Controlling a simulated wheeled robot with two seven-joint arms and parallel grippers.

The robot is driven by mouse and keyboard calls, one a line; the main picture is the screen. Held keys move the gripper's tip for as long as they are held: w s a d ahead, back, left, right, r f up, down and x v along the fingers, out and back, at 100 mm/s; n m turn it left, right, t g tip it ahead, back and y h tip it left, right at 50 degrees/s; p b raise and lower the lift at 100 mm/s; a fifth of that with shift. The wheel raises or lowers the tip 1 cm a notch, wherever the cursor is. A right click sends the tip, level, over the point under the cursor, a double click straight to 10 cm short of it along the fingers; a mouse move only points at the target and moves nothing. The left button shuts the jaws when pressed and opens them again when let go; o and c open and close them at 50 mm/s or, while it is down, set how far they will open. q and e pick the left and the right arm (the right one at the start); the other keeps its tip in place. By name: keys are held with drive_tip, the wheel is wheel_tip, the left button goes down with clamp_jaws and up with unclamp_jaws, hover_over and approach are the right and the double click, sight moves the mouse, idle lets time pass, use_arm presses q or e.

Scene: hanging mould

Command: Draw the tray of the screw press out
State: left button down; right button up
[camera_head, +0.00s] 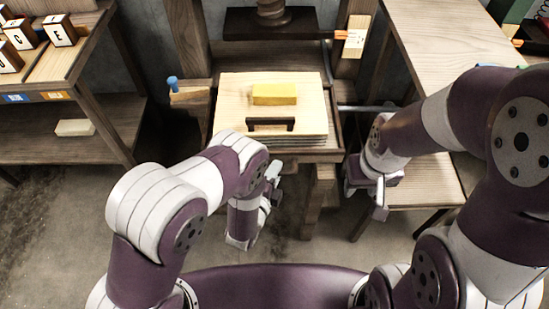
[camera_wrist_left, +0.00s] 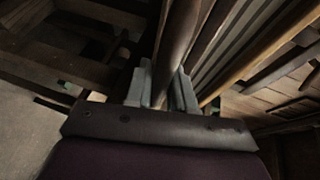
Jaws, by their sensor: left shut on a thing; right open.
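The screw press stands at the back middle, with its dark upper plate (camera_head: 270,22) under the screw (camera_head: 271,10). My left gripper (camera_head: 272,180) is low in front of the tray. In the left wrist view its fingers (camera_wrist_left: 160,88) are shut on a brown bar (camera_wrist_left: 180,45); whether this belongs to the tray is hard to tell. My right gripper (camera_head: 380,205) is open and empty, right of the tray.
A shelf (camera_head: 75,98) with lettered blocks (camera_head: 60,30) stands left. A wooden table (camera_head: 455,40) and lower bench (camera_head: 425,185) stand right. A blue-topped peg (camera_head: 172,84) sits left of the stack. The floor (camera_head: 60,235) is clear at the lower left.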

use_arm(q)
drive_tip(key=shift+s, duration=1.35)
use_arm(e)
drive_tip(key=shift+r, duration=0.25)
use_arm(q)
drive_tip(key=c, duration=1.3)
unclamp_jaws()
drive_tip(key=shift+c, duration=0.2)
